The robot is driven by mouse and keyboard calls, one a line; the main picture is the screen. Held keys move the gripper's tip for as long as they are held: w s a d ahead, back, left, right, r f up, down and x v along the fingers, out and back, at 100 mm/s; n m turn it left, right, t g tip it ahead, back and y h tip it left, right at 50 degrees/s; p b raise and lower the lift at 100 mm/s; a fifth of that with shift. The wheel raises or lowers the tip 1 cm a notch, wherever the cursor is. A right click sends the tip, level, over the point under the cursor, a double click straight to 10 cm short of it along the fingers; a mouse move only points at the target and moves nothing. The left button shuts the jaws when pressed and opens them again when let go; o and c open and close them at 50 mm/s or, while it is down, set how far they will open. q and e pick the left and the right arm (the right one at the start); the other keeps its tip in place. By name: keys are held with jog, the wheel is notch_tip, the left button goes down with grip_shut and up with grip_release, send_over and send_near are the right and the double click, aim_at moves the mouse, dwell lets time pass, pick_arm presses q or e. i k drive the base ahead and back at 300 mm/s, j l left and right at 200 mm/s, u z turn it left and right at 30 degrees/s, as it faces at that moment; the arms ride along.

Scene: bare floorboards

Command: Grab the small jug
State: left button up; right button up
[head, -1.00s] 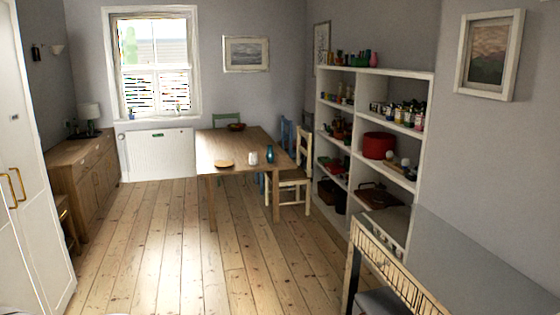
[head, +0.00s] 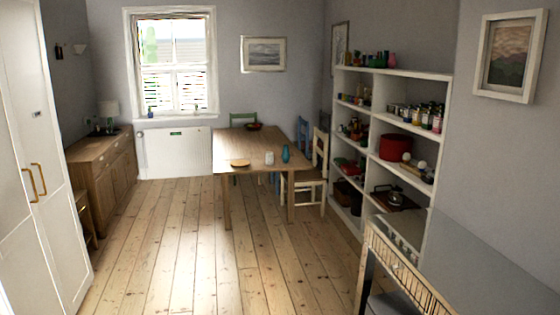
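Neither of my grippers shows in the head view.
Bare floorboards (head: 180,240) lie clear up to the table. A white wardrobe (head: 40,170) stands at left, with a wooden sideboard (head: 100,170) beyond it. White shelves (head: 428,150), a cream chair (head: 318,165) and a grey-topped desk (head: 480,265) line the right.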

aim_at(268, 160)
jog(key=i+l, duration=0.2)
jog(key=i, duration=3.4)
jog(key=i+l, duration=0.15)
jog(key=i, duration=3.45)
jog(key=l+z, duration=0.05)
jog(key=l, duration=0.1)
